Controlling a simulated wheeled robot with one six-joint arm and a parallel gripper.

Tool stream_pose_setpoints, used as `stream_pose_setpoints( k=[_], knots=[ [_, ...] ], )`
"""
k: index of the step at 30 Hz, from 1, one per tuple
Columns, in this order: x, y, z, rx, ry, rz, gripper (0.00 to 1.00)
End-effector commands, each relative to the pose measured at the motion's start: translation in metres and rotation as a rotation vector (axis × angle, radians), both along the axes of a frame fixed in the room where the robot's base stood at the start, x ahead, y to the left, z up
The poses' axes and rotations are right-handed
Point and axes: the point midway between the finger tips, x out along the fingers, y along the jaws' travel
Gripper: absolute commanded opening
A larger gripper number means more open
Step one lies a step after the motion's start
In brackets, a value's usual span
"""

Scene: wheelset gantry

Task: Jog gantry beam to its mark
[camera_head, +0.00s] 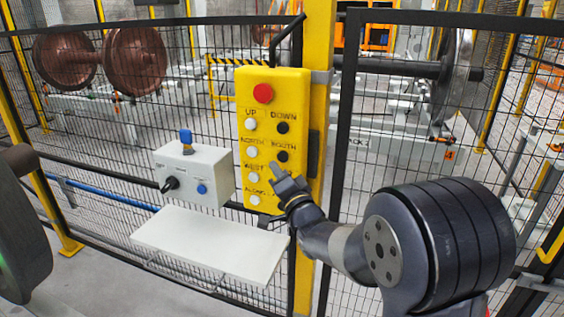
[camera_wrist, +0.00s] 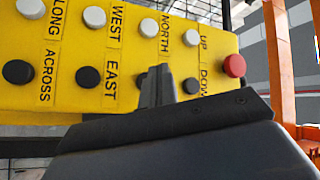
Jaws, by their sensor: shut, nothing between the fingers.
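A yellow control pendant (camera_head: 240,85) hangs on a yellow post. It has a red button (camera_head: 263,93) on top and white and black buttons labelled UP, DOWN, NORTH, SOUTH, WEST and ALONG. The wrist view also shows EAST (camera_wrist: 88,77) and ACROSS (camera_wrist: 18,72). My gripper (camera_head: 274,169) is shut and empty, its tips in front of the pendant near the SOUTH button (camera_head: 282,156). In the wrist view the closed fingers (camera_wrist: 158,75) partly cover that button; I cannot tell whether they touch it. I cannot pick out the gantry beam or its mark.
A grey box (camera_head: 205,165) with a blue button, a black knob and a blue-topped part stands left of the pendant, above a white shelf (camera_head: 205,240). Black mesh fencing (camera_head: 100,160) runs behind. Brown wheelsets (camera_head: 135,60) and a grey wheelset (camera_head: 458,68) lie beyond it.

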Motion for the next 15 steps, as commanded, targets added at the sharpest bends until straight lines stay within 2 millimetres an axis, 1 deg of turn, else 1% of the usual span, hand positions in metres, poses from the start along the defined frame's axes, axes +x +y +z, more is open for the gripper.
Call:
stream_pose_setpoints(
  k=[3,7,10,15],
  knots=[
    [-0.012,0.005,-0.002,-0.001,-0.002,0.002,0.0],
    [-0.021,0.008,-0.001,0.0,-0.002,0.001,0.0],
    [-0.025,0.009,-0.001,-0.001,-0.001,0.001,0.0],
    [-0.025,0.009,0.0,-0.001,0.0,0.0,0.0]
  ],
)
